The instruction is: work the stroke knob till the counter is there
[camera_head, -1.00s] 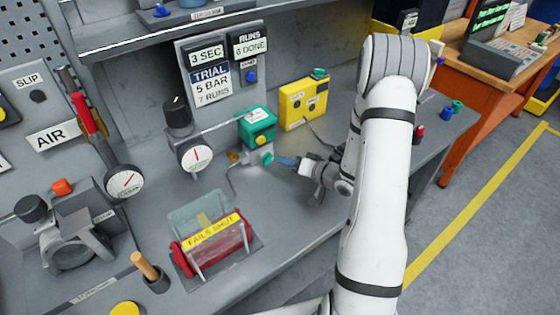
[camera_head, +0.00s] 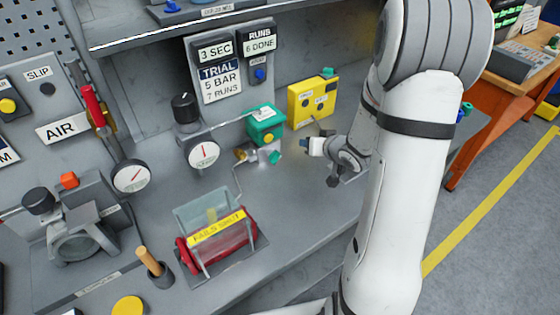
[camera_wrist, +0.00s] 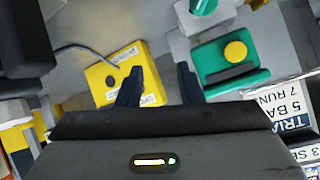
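The counter (camera_head: 260,40) on the back panel reads "RUNS 6 DONE". The trial card (camera_head: 220,82) beside it reads "5 BAR 7 RUNS". A teal knob (camera_head: 274,157) sits below a green box (camera_head: 265,124); I cannot read a stroke label on it. In the wrist view the teal knob (camera_wrist: 203,6) is at the top edge, above the green box (camera_wrist: 212,62) with its yellow disc. My gripper (camera_head: 304,144) is right of the teal knob, apart from it. Its two fingers (camera_wrist: 160,82) are spread with nothing between them.
A yellow box (camera_head: 313,98) stands behind my gripper, with a cable. A pressure gauge (camera_head: 203,153) is left of the green box. A red cylinder marked "FAILS SHUT" (camera_head: 218,240) lies in front under a clear guard. A "3 SEC" display (camera_head: 215,50) is beside the counter.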

